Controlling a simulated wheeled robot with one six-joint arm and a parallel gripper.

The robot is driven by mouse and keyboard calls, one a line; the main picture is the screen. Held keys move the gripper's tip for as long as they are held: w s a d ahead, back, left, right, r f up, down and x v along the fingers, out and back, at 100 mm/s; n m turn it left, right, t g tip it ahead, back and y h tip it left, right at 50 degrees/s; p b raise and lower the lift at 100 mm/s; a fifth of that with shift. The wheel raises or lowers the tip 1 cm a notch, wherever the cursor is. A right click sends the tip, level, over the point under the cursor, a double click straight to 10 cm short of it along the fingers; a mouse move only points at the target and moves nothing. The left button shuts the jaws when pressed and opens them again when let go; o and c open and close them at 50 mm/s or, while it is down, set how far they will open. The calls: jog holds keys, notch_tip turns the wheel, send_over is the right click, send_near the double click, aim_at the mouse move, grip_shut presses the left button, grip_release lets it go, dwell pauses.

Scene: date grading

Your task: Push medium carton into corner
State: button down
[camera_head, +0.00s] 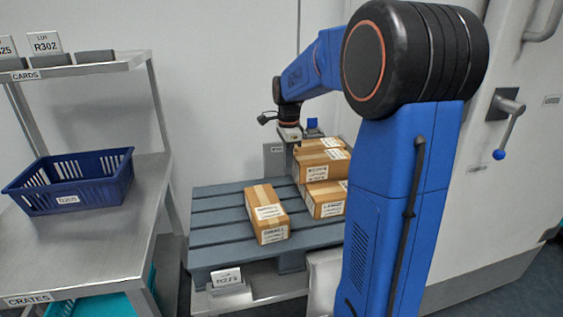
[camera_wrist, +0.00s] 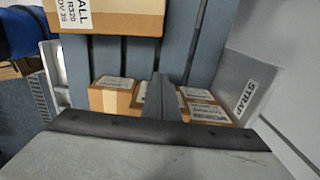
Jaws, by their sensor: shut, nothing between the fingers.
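Cardboard cartons stand on a grey slatted pallet (camera_head: 215,218) in the head view. A carton whose label seems to read small (camera_head: 266,213) lies alone near the middle; part of it shows in the wrist view (camera_wrist: 110,18). Another carton (camera_head: 318,144) shows behind. My gripper (camera_head: 290,137) is shut and empty, pointing down at the back of this stack. In the wrist view its fingers (camera_wrist: 160,98) are in front of carton tops; contact cannot be told.
A shelf unit at left carries a blue crate (camera_head: 70,182) and cards. A card holder (camera_head: 228,280) stands at the pallet's front. The pallet's left side is bare.

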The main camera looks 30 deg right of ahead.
aim_at(299, 159)
jog(key=shift+s+d, duration=0.2)
jog(key=shift+d, duration=0.5)
jog(key=shift+s+d, duration=0.2)
jog(key=shift+d, duration=0.45)
jog(key=shift+s+d, duration=0.15)
jog(key=shift+d, duration=0.5)
jog(key=shift+a, duration=0.1)
